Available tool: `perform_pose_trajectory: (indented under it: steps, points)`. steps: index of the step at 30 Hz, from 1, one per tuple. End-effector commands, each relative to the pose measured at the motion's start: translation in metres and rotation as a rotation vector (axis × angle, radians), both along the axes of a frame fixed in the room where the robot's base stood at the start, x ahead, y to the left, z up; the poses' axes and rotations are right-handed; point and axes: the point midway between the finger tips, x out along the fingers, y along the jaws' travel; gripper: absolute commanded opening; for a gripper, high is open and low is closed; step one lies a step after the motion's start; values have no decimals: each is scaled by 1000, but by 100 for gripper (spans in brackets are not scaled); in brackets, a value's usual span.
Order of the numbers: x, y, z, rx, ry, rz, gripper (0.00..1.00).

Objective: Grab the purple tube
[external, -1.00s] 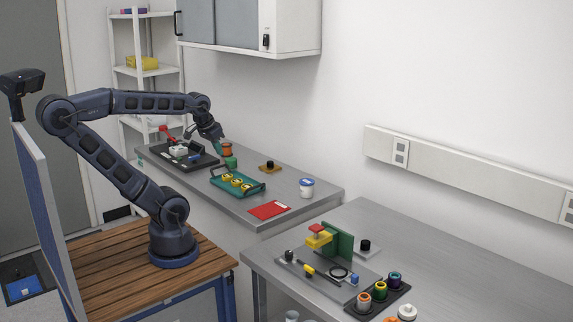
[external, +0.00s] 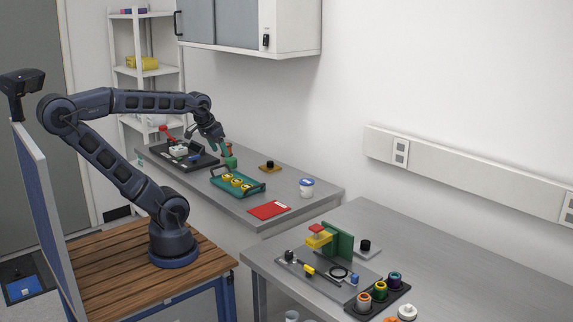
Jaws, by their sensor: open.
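The purple tube (external: 395,280) stands upright at the back right slot of a dark rack (external: 378,303) on the right-hand bench. A green and yellow tube (external: 380,290) and an orange and grey tube (external: 364,302) stand beside it in the same rack. My gripper (external: 226,154) is far from them, over the left bench, pointing down at a green holder (external: 231,163) with an orange-brown piece (external: 229,147) just behind the fingers. The gripper is open; its fingers are small here, and I cannot tell whether they touch the holder.
A teal tray (external: 258,189) with yellow pieces, a red sheet (external: 269,209) and a white jar (external: 306,188) lie on the left bench. A green upright plate (external: 343,243) stands behind the rack's left side. The right bench's back is clear.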

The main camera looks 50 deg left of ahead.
Motion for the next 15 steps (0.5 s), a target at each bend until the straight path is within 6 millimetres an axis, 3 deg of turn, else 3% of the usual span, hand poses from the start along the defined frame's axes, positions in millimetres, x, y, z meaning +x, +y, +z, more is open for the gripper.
perform_pose_trajectory:
  steps: [8, 15]
  points:
    - [56, -35, 17, 5, 6, -108, 65]
    - [116, -93, 28, 8, 7, -228, 65]
